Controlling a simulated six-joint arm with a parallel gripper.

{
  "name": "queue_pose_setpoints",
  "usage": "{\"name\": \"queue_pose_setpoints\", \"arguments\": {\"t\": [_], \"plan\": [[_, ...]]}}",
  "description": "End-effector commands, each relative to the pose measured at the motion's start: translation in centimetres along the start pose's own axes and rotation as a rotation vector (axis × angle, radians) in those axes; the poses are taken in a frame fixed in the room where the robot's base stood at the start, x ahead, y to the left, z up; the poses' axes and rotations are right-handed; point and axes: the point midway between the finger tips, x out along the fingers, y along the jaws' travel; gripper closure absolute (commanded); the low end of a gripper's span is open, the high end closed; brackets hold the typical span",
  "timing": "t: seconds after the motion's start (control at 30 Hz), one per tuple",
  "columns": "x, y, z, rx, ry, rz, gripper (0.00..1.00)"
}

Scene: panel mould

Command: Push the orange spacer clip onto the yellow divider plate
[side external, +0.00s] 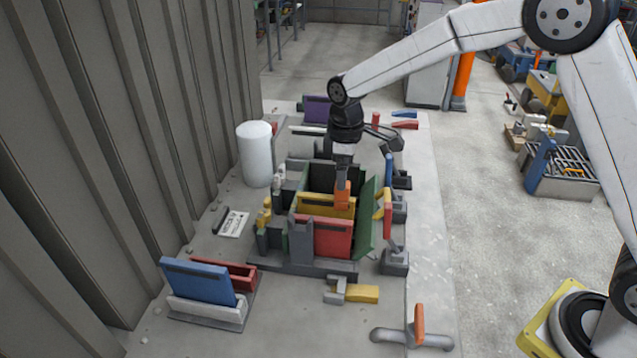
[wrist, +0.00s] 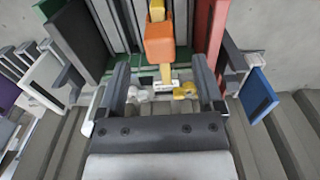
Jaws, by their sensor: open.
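The yellow divider plate (side external: 312,205) stands upright in the mould, behind a red plate. The orange spacer clip (side external: 342,196) sits at the right end of its top edge. How far down the clip sits I cannot tell. My gripper (side external: 343,178) points down directly above the clip. In the wrist view its fingers (wrist: 163,72) are wide apart, with the clip just beyond the tips and nothing held.
The red plate (side external: 327,238) and a green side panel (side external: 367,215) stand close by. Clamps (side external: 385,210) line the mould's right side. A white cylinder (side external: 256,155) stands at left, and a rack holds a blue plate (side external: 197,281) front left. The table's right strip is mostly clear.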

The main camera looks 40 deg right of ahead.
Motion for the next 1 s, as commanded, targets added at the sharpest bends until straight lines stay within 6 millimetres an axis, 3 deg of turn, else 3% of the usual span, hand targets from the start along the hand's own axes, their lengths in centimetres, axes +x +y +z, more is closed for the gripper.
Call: {"name": "queue_pose_setpoints", "arguments": {"t": [0.2,0.77,1.0], "plan": [[-0.9,0.0,0.0,0.0,0.0,0.0,0.14],[-0.9,0.0,0.1,0.005,0.001,0.001,0.14],[-1.0,-0.5,1.9,0.076,0.018,0.013,0.14]]}}
